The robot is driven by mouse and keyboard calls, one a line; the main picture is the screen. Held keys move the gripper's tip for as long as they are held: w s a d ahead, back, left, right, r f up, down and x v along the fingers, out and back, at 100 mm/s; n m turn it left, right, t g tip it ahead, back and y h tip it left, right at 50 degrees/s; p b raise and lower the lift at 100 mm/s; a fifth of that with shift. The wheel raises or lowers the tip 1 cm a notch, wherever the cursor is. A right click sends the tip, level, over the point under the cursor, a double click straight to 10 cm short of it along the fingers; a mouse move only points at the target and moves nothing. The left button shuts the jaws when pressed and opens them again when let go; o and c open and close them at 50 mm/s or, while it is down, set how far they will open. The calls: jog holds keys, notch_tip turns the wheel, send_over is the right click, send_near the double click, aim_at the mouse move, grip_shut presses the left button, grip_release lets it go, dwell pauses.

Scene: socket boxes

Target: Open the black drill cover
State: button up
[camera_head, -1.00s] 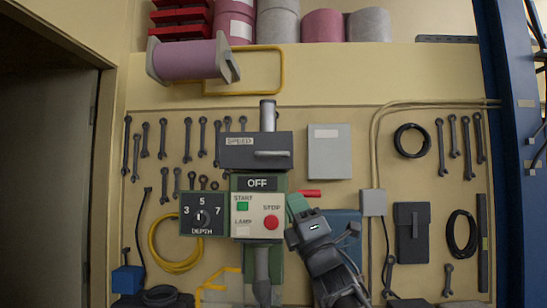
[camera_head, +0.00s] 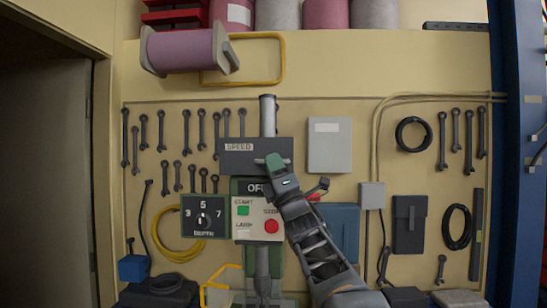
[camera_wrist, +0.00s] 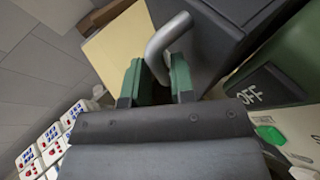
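The black drill cover (camera_head: 238,158) is the dark box labelled SPEED on the drill, and it looks shut. Its grey bar handle (camera_wrist: 163,42) shows in the wrist view, with its lower part between the green fingers of my gripper (camera_wrist: 157,80). The fingers stand apart, one on each side of the bar, and I see no firm grip on it. In the head view my gripper (camera_head: 274,164) is in front of the cover's right half and hides most of the handle.
Below the cover is a control panel with a green START button (camera_head: 243,210) and a red STOP button (camera_head: 271,226). A depth dial (camera_head: 204,219) is to the left. A grey wall box (camera_head: 330,145) stands to the right, with clear wall between.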

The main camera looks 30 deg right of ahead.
jog(key=shift+w+r, duration=0.15)
jog(key=shift+c, duration=0.2)
grip_shut()
